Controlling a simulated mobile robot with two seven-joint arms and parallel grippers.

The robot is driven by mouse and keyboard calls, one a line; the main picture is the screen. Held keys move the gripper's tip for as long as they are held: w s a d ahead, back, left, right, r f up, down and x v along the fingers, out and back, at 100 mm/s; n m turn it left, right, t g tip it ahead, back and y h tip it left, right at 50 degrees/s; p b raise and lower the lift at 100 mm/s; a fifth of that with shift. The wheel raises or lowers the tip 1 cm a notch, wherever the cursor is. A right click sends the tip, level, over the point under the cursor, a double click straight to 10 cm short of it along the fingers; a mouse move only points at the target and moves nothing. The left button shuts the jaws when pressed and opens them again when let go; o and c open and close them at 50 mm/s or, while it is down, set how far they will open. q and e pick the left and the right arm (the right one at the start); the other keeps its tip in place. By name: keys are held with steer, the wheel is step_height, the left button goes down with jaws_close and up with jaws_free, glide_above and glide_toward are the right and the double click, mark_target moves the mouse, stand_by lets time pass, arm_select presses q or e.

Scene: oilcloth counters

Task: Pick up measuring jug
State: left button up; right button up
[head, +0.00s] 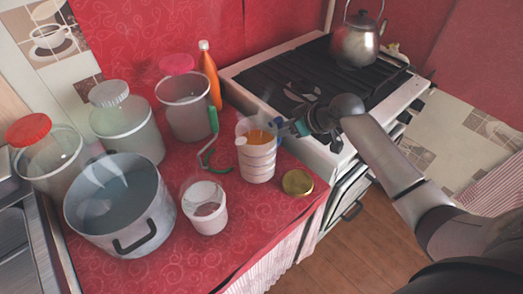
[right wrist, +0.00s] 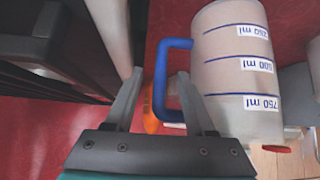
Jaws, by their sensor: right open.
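The measuring jug (head: 257,160) is a pale, see-through jug with bands around it, upright near the right edge of the red counter. In the right wrist view the jug (right wrist: 235,75) shows blue millilitre marks and a blue loop handle (right wrist: 160,80). My right gripper (head: 292,127) is at the jug's right side, over the counter edge by the stove. In the wrist view its fingers (right wrist: 158,82) are apart, with the upright bar of the handle appearing between them. I cannot tell whether either finger touches it. My left gripper is out of view.
A gold lid (head: 297,182) lies right of the jug; a white tub (head: 205,208) stands front left. A green-handled tool (head: 213,150) lies to the left. A large pot (head: 120,205), lidded canisters (head: 125,120) and an orange bottle (head: 209,75) fill the left and back. The stove (head: 300,85) adjoins.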

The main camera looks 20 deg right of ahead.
steer(key=shift+b+x, duration=0.7)
steer(key=shift+x, duration=1.65)
steer(key=shift+a, duration=0.1)
steer(key=shift+c, duration=0.2)
jaws_close()
steer(key=shift+r, duration=0.2)
